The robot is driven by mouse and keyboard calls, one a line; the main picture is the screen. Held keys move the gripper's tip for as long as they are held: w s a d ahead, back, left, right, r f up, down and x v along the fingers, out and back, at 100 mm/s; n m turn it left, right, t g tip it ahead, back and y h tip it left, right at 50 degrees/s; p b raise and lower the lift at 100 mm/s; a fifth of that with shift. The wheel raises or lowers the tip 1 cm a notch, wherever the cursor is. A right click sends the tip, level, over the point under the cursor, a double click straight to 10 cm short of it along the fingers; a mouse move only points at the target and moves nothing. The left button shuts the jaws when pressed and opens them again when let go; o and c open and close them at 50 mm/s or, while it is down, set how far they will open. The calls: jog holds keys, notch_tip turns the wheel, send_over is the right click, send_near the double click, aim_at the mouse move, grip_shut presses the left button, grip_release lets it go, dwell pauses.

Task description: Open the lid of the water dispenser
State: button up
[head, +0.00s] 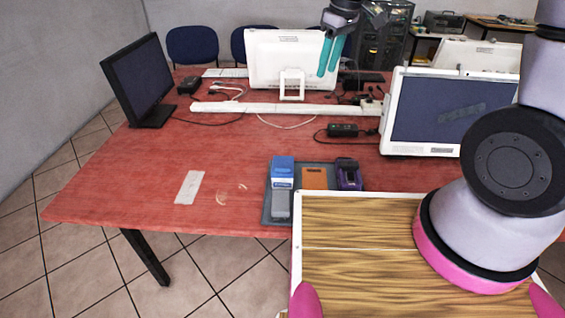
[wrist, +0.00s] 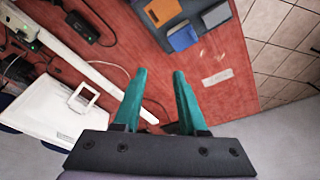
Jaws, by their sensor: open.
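I cannot pick out a water dispenser for certain. A small blue and grey upright item (head: 282,176) stands on the left of a dark tray (head: 267,210) at the table's front edge; whether it has a lid I cannot tell. An orange-brown box (head: 314,178) and a dark purple device (head: 348,175) sit beside it on the tray. My gripper (head: 327,74) hangs open and empty high over the back of the table, fingers pointing down, far from the tray. In the wrist view, its teal fingers (wrist: 159,71) are apart, with the blue item (wrist: 183,38) beyond them.
The red table (head: 130,180) holds a black monitor (head: 140,80), a white monitor seen from behind (head: 290,58) and a white-framed screen (head: 440,112). A white bar (head: 275,109), cables and a black adapter (head: 342,131) lie between.

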jog(key=a+f+n+g, duration=0.1)
jog(key=a+f+n, duration=0.3)
jog(key=a+f, duration=0.3)
jog(key=n+g+h, duration=0.1)
jog(key=n+h, duration=0.1)
jog(key=n, duration=0.2)
send_over(282, 167)
notch_tip(282, 167, down, 12)
notch_tip(282, 167, down, 10)
jog(key=shift+r, duration=0.1)
grip_shut()
dwell(0.4)
